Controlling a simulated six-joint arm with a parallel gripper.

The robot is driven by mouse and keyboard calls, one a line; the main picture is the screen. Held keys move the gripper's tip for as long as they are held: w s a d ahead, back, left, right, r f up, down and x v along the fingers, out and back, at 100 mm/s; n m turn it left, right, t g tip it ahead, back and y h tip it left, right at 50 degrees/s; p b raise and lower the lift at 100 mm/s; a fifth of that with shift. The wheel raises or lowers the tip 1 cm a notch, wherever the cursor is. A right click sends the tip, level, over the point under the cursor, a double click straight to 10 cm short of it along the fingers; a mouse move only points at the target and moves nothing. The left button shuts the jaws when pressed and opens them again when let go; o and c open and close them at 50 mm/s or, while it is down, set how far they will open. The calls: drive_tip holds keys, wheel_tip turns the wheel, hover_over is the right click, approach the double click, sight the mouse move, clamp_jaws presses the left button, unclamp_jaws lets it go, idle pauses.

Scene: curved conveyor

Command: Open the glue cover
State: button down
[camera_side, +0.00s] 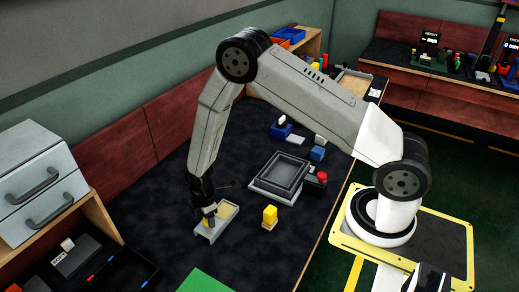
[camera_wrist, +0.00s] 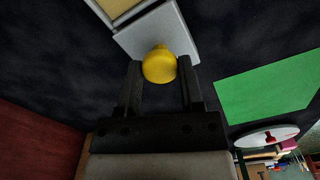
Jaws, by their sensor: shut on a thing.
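The glue cover (camera_wrist: 172,34) is a light grey plate with a round yellow knob (camera_wrist: 158,66) in the wrist view. My gripper (camera_wrist: 160,70) has its two dark fingers on either side of the knob and is shut on it. The glue box (camera_side: 236,207), a pale tray with a yellow inside, lies below my gripper (camera_side: 210,218) in the side view. Its yellow inside shows at the top of the wrist view (camera_wrist: 115,9), so the cover leaves part of it bare. My fingers hide the knob in the side view. I cannot tell whether the cover touches the box.
A green sheet (camera_side: 205,282) lies in front. The dark table left of the box is clear.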

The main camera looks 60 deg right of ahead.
drive_tip(key=shift+c, duration=1.1)
unclamp_jaws()
drive_tip(key=shift+r, duration=0.1)
drive_tip(key=shift+r, duration=3.75)
drive_tip(key=shift+r, duration=0.2)
